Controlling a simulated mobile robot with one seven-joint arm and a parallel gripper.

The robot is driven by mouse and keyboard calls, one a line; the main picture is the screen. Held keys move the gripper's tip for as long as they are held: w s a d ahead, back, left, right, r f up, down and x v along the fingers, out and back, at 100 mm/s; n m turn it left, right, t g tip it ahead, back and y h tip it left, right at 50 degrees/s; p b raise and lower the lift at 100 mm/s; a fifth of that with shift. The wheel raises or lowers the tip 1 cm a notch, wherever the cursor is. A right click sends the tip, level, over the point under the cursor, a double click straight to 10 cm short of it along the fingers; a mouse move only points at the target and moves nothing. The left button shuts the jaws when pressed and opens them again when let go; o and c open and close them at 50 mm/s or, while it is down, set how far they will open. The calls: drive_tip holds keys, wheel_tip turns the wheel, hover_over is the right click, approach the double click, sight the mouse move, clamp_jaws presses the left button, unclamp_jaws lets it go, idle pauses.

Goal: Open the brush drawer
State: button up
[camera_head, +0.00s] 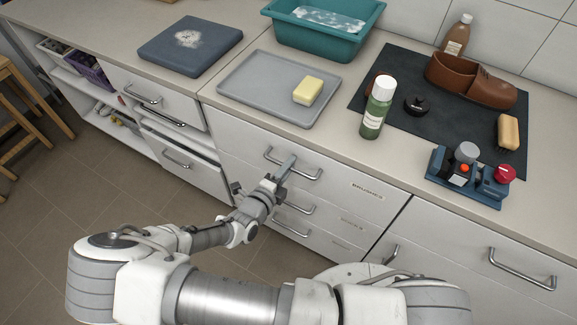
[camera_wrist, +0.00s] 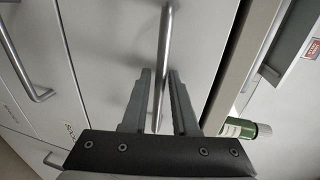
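The brush drawer (camera_head: 330,178) is the top drawer of the middle cabinet, with a "BRUSHES" label (camera_head: 367,190) on its white front. It looks closed, flush with the drawers below. Its metal bar handle (camera_head: 311,176) also shows in the wrist view (camera_wrist: 167,28). My gripper (camera_head: 286,166) is at this handle, hiding part of it in the head view. In the wrist view, its two grey fingers (camera_wrist: 161,78) stand on either side of the bar with narrow gaps. They are open around it, not visibly clamped.
Two lower drawers with handles (camera_head: 299,208) sit just below. To the right is another front with a long handle (camera_head: 522,269). The worktop above holds a grey tray (camera_head: 253,87), a green bottle (camera_head: 373,118) and brown shoes (camera_head: 470,80). The floor in front (camera_head: 60,235) is clear.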

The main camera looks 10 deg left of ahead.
clamp_jaws()
idle(1.4)
